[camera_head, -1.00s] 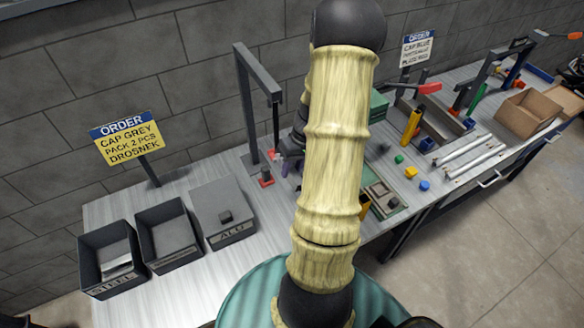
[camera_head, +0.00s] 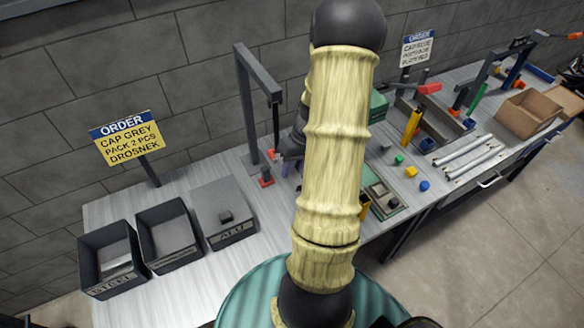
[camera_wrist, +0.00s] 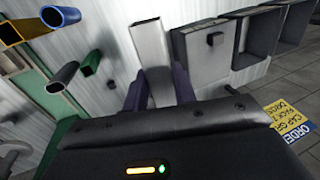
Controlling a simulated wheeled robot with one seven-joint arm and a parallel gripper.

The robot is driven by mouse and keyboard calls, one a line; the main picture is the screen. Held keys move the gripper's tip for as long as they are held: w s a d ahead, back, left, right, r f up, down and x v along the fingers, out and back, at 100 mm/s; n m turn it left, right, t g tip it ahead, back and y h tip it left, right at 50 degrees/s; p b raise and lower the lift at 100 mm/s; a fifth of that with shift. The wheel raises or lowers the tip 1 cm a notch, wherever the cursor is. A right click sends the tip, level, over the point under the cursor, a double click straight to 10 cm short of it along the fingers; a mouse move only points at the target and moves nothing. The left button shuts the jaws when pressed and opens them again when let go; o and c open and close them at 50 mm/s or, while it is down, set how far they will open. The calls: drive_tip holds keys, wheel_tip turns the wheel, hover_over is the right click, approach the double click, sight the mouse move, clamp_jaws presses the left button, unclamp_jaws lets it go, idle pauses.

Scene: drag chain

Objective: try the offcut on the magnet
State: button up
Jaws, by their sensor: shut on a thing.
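My gripper (camera_wrist: 158,88) is shut on a silver-grey offcut (camera_wrist: 149,45), a straight bar that points away between the purple fingers in the wrist view. In the head view my gripper (camera_head: 287,166) is partly hidden behind my arm, and I cannot make out the offcut there. A dark post with an arm (camera_head: 257,98) stands on the bench. From it hangs a dark rod with a red end, which looks like the magnet (camera_head: 272,155), just left of my gripper. I cannot tell whether the offcut touches it.
A steel bin (camera_head: 108,262), a middle bin (camera_head: 168,240) and a lidded ALU bin (camera_head: 224,214) stand at the left. A red-topped block (camera_head: 266,178) sits below the hanging rod. The order sign (camera_head: 124,138) stands behind the bins. Coloured tubes (camera_wrist: 60,78) show at the wrist view's left.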

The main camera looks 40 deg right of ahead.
drive_tip(key=shift+s+a+r+b, duration=0.1)
drive_tip(key=shift+s+a+b, duration=0.1)
drive_tip(key=shift+s, duration=0.6)
drive_tip(key=shift+s+a+r+b, duration=0.1)
drive_tip(key=shift+s+a+b, duration=0.05)
drive_tip(key=shift+s, duration=0.6)
idle(3.0)
drive_tip(key=shift+s+a+r, duration=0.15)
drive_tip(key=shift+s, duration=0.5)
drive_tip(key=shift+s+a+r, duration=0.15)
drive_tip(key=shift+s, duration=0.5)
idle(2.1)
